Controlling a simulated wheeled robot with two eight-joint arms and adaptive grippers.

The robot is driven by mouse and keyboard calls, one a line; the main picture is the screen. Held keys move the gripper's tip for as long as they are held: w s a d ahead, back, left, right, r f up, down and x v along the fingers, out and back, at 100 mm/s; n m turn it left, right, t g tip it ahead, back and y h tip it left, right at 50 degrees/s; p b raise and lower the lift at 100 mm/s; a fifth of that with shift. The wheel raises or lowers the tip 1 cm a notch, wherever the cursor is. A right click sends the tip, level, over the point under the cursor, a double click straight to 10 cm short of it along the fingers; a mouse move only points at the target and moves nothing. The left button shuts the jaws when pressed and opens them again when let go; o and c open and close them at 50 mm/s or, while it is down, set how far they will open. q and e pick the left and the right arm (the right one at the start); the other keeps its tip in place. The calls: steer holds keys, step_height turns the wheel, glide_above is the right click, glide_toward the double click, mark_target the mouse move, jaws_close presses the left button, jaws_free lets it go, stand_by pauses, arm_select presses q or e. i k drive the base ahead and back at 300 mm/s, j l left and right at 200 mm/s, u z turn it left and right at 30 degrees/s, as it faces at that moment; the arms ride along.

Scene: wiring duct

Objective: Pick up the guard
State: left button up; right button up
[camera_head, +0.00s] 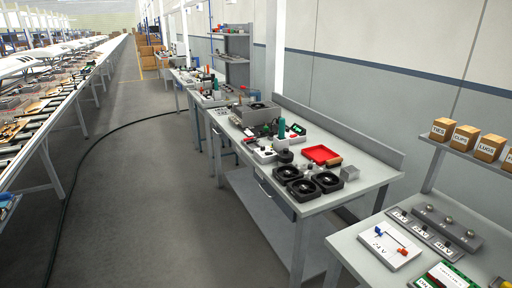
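Neither of my grippers is in view. I cannot tell for certain which thing is the guard. Three black square fans with round openings lie on the near end of the grey workbench (378,182): a left one (286,173), a front one (303,190) and a right one (327,181). They lie close together. A grey metal box (253,116) with a dark round part on top stands farther back on the same bench. Any separate guard is too small to make out.
A red tray (320,154) and a small grey block (349,172) lie beside the fans. A nearer table at right holds a white board (386,245) and grey labelled strips (424,232). Small boxes (465,138) stand on a shelf. A black cable (72,185) crosses the open floor (150,210).

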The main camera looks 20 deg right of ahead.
mark_target(309, 166)
steer(key=i+z, duration=0.25)
steer(key=i, duration=0.25)
steer(key=i+j+z, duration=0.3)
steer(key=i, duration=0.2)
steer(key=i+j+z, duration=0.25)
steer(key=i, duration=0.25)
steer(key=l, duration=0.15)
